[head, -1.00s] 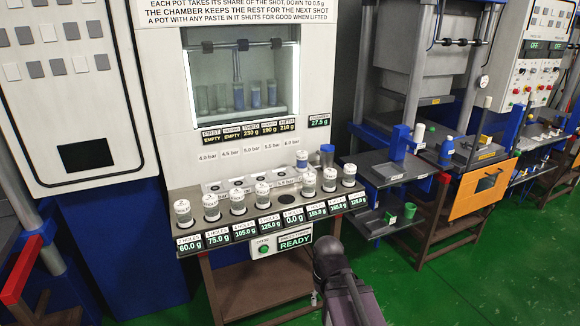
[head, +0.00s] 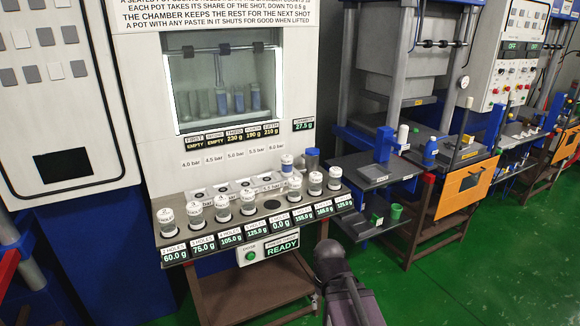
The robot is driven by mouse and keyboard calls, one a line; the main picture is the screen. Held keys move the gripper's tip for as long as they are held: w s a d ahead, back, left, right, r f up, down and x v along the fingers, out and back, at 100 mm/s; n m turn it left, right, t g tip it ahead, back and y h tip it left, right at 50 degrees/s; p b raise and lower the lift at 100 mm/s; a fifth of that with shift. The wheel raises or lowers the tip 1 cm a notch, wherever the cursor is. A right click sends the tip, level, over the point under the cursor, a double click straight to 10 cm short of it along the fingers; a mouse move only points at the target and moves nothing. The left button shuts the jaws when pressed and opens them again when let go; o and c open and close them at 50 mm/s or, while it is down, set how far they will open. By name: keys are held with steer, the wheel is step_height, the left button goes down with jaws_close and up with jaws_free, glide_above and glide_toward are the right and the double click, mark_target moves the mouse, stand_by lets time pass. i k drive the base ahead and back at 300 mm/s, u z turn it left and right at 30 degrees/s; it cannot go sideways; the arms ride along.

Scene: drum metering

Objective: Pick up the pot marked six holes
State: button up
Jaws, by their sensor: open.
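A row of small white-capped pots stands on the front shelf (head: 240,228) of the metering machine, each above a green-lit gram display. Among them are a leftmost pot (head: 166,220), a pot (head: 248,203) over 125.0 g, and a rightmost pot (head: 334,179). The place (head: 271,205) above the 0.0 g display is an empty dark hole. Another white-capped pot (head: 287,164) stands behind the row, next to a blue-topped container (head: 312,160). The hole markings are too small to tell which pot is marked six. My gripper is not in view; only a dark part of my arm shows.
A READY panel with a green button (head: 250,256) is below the shelf. A lit chamber (head: 228,90) with several tubes is above. Green floor lies clear at the lower right.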

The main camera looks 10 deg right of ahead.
mark_target(286, 161)
steer(key=i, duration=0.9)
